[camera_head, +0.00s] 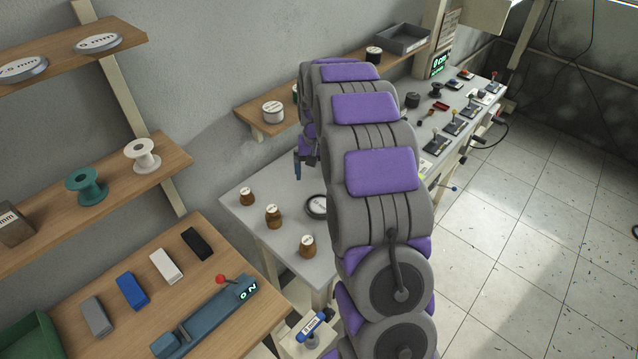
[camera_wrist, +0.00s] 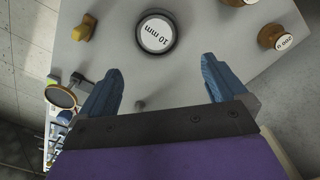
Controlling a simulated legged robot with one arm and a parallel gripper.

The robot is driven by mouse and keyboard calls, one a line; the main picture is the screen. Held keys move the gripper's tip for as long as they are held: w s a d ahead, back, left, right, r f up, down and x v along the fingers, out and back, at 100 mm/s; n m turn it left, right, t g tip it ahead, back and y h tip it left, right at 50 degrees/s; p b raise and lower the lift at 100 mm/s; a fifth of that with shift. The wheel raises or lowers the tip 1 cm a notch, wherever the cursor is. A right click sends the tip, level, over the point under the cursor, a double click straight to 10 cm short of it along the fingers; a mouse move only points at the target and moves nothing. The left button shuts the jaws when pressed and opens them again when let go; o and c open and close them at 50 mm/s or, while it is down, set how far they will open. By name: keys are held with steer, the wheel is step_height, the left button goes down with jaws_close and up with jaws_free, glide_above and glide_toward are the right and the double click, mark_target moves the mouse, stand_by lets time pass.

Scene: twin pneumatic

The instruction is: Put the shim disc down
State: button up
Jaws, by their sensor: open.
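A round disc with a dark rim and a white face marked "10 mm" (camera_wrist: 155,35), which looks like the shim disc, lies flat on the grey table top. In the head view it seems to be the dark-rimmed disc (camera_head: 315,207), partly hidden by my arm. My gripper (camera_wrist: 162,78) is open, its two blue fingers spread apart with nothing between them. The disc lies beyond the fingertips in the wrist view, and no finger appears to touch it. In the head view my gripper (camera_head: 298,166) is mostly hidden behind my arm, over the table.
Several brown knob-like pieces with white tops (camera_head: 273,216) stand on the grey table (camera_head: 262,232) near the disc. A wooden bench (camera_head: 230,315) at front left holds coloured blocks and a lever device reading "ON" (camera_head: 210,315). Shelves line the wall. Switches crowd the table's far end.

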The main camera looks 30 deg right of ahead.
steer(key=s+a+r+n, duration=0.1)
steer(key=s+a+r, duration=0.45)
steer(key=s, duration=0.35)
steer(key=s+a+r+n, duration=0.2)
steer(key=s+a+r, duration=0.35)
steer(key=s, duration=0.25)
steer(key=s+a+n+g, duration=0.1)
steer(key=s+a, duration=0.1)
steer(key=s, duration=0.9)
steer(key=s+a+f+n, duration=0.1)
steer(key=s+a, duration=0.1)
steer(key=s, duration=1)
steer(key=shift+a+g, duration=0.4)
steer(key=shift+d+f, duration=0.1)
